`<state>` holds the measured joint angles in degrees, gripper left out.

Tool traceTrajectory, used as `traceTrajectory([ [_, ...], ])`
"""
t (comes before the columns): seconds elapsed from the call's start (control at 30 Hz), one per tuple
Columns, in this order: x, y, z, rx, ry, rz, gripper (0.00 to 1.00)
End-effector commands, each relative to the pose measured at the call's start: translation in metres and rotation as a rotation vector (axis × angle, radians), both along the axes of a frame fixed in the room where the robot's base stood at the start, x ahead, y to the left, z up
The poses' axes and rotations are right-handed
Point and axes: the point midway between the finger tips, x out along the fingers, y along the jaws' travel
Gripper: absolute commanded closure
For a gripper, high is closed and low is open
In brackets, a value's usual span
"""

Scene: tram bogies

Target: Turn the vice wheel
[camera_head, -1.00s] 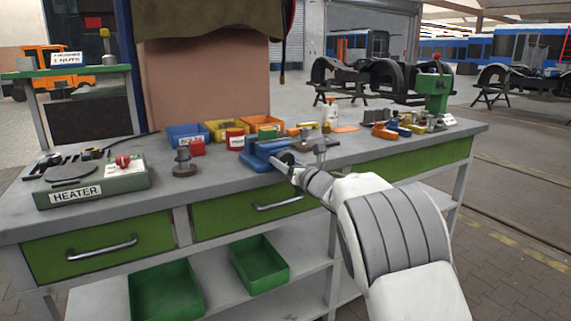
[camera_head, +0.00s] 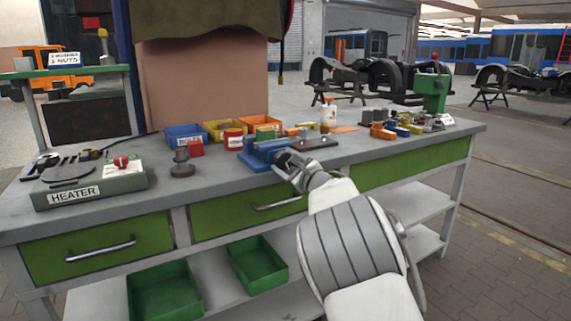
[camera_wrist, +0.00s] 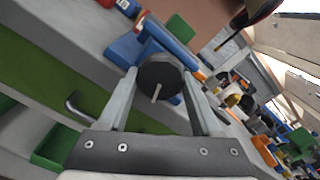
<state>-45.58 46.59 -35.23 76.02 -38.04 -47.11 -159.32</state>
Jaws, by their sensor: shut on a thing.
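The blue vice (camera_head: 262,158) sits at the front edge of the grey workbench, and its blue body also shows in the wrist view (camera_wrist: 157,34). The vice wheel (camera_wrist: 158,74) is a dark round disc with a short pale pin on its face, facing the wrist camera. My gripper (camera_head: 287,160) is at the front of the vice. In the wrist view its two fingers (camera_wrist: 160,84) lie on either side of the wheel and are shut on its rim. In the head view the wheel is mostly hidden by my gripper.
Yellow (camera_head: 220,130) and blue bins (camera_head: 186,136) stand behind the vice. A heater box (camera_head: 90,186) is at the left of the bench, and a dark round-based stand (camera_head: 182,165) is nearer the vice. A green drawer with a metal handle (camera_head: 277,202) lies below.

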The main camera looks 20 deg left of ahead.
Motion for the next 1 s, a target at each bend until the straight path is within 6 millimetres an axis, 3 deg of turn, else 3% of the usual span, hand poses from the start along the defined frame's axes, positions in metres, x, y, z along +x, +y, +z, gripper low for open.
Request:
traceTrajectory([
  [0.83,0.0002,0.0001,0.003,-0.08,-0.101,0.001,0.9],
  [0.87,0.0003,0.0002,0.003,-0.08,-0.101,0.001,0.29],
  [1.0,0.0003,0.0001,0.0022,-0.081,-0.1,0.001,0.04],
])
